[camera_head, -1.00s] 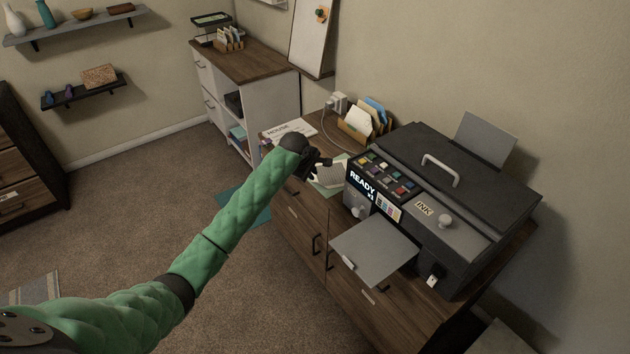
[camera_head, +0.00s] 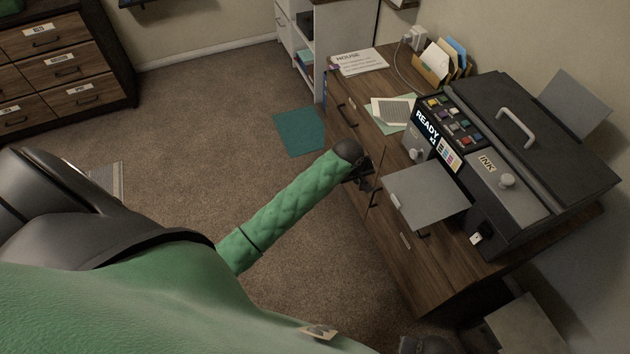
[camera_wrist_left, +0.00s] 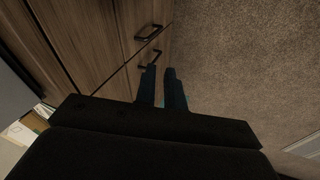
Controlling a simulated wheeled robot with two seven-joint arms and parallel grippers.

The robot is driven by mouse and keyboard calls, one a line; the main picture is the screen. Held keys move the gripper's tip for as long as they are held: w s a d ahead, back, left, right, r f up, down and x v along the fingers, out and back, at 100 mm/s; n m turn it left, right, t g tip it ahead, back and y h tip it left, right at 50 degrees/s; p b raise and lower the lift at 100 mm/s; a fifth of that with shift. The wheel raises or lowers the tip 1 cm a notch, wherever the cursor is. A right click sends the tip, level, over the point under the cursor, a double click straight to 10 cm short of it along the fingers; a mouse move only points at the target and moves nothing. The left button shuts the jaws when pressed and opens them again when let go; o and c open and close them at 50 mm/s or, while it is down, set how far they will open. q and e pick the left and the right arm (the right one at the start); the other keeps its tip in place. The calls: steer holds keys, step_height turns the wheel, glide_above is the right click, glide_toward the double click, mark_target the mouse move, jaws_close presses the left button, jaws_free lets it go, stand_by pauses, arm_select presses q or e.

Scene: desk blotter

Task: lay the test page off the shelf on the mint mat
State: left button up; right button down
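The test page (camera_head: 391,110), a pale sheet with a grey printed block, lies on the mint mat (camera_head: 409,122) on the cabinet top, left of the printer. The printer's grey shelf (camera_head: 425,194) is bare. My left gripper (camera_head: 366,181) is apart from the page, in front of the cabinet and left of the shelf. In the left wrist view its two fingers (camera_wrist_left: 161,88) have a narrow empty gap between them, with drawer fronts and carpet beyond.
The dark printer (camera_head: 500,150) fills the cabinet's right part. A "HOUSE" sheet (camera_head: 359,62) and a file holder (camera_head: 440,62) stand behind the mat. A teal rug (camera_head: 299,131) lies on open carpet. A drawer chest (camera_head: 65,60) stands at the upper left.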

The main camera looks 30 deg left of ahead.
arm_select(q)
steer(key=s+d+f+m, duration=0.1)
steer(key=s+f+m, duration=0.2)
steer(key=s, duration=0.9)
steer(key=s+d+f+m+g, duration=0.1)
steer(key=s+f, duration=0.5)
steer(key=s, duration=0.6)
steer(key=s+d+f+m+g, duration=0.1)
steer(key=s+f+m, duration=0.4)
steer(key=s, duration=0.7)
steer(key=shift+d+f+m+y, duration=0.2)
steer(key=shift+d+m+y, duration=0.2)
steer(key=shift+d+m, duration=0.25)
